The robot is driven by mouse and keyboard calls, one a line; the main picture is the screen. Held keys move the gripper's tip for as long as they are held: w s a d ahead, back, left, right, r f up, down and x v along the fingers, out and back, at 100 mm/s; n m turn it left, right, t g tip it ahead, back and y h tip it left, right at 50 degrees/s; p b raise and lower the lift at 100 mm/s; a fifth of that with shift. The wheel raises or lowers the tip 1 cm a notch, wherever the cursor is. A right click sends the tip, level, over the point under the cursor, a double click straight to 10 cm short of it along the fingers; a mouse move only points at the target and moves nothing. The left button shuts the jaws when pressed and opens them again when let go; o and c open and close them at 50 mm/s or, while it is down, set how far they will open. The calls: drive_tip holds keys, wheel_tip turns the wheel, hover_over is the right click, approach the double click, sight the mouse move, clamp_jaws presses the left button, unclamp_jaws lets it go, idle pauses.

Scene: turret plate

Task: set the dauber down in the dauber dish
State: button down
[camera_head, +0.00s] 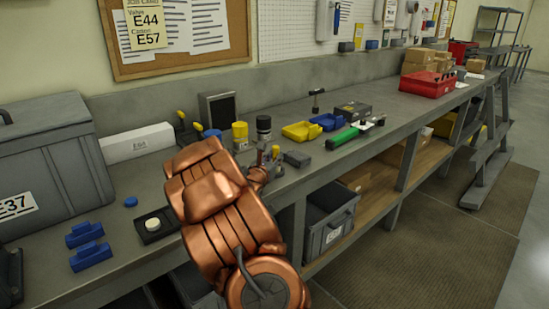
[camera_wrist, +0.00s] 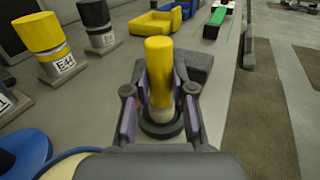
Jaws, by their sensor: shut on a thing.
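The dauber (camera_wrist: 158,75) is a yellow cylinder with a paler lower part, upright between the fingers of my gripper (camera_wrist: 160,112) in the wrist view. My gripper is shut on it. A dark round ring (camera_wrist: 161,130), which looks like the dauber dish, surrounds the dauber's lower end. I cannot tell whether the dauber touches its bottom. In the head view, my gripper (camera_head: 262,167) is low over the bench's front part, with the dauber's yellow top (camera_head: 275,152) just showing beside it. My arm and gripper hide the dish there.
A dark grey block (camera_head: 298,158) is close to the right of my gripper. Yellow (camera_head: 240,135) and black (camera_head: 264,128) capped containers stand behind it. Yellow (camera_head: 301,131) and blue (camera_head: 328,122) bins lie farther right. The bench's front edge is near.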

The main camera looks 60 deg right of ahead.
drive_tip(key=c, duration=0.9)
unclamp_jaws()
drive_tip(key=shift+a, duration=0.55)
drive_tip(key=a, duration=0.3)
drive_tip(key=s+a, duration=0.1)
drive_tip(key=a, duration=0.3)
drive_tip(key=s+a, duration=0.1)
drive_tip(key=a, duration=0.2)
drive_tip(key=shift+s+a, duration=0.2)
drive_tip(key=shift+a, duration=0.15)
